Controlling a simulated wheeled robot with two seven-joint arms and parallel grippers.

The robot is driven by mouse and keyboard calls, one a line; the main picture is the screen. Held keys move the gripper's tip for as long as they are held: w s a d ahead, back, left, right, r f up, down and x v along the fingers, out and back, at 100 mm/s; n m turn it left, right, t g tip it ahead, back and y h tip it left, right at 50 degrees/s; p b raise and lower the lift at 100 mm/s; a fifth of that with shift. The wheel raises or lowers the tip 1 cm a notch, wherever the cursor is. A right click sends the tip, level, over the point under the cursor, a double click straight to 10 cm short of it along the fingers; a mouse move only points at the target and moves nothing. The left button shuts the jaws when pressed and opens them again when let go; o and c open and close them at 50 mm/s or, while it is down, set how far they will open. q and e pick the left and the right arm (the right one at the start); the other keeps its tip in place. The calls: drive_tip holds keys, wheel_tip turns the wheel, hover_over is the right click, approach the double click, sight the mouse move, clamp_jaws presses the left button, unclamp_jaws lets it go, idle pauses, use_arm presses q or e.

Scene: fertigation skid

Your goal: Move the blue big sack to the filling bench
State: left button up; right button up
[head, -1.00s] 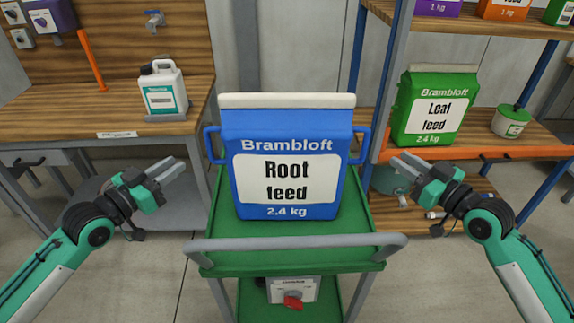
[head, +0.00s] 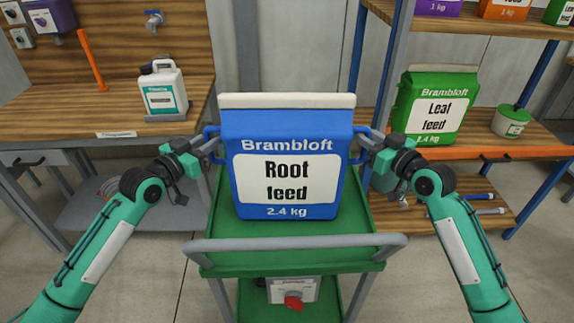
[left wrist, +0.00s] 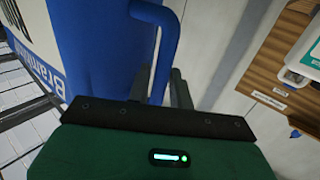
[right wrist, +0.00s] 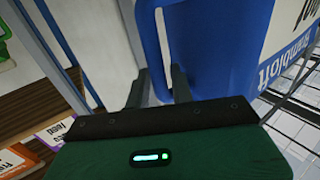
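The blue big sack (head: 287,160), labelled "Brambloft Root feed 2.4 kg", stands upright on the green cart (head: 290,260). It has a blue loop handle on each side. My left gripper (head: 211,146) is at the left handle; in the left wrist view this handle (left wrist: 166,50) runs between the open fingers. My right gripper (head: 366,144) is at the right handle; in the right wrist view this handle (right wrist: 160,40) passes between the fingers, which stand apart. A wooden bench (head: 60,100) is at the left, perhaps the filling bench; its front tag is too small to read.
A white jug (head: 162,92) stands on a grey plate near the bench's right corner. The cart's grey handle bar (head: 295,243) crosses in front.

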use_arm(q)
clamp_jaws()
use_arm(e)
clamp_jaws()
idle(1.1)
use_arm(q)
drive_tip(key=shift+w+a+r, duration=0.1)
drive_tip(key=shift+r, duration=0.15)
use_arm(e)
drive_tip(key=shift+w+d+r, duration=0.1)
drive_tip(key=shift+r, duration=0.2)
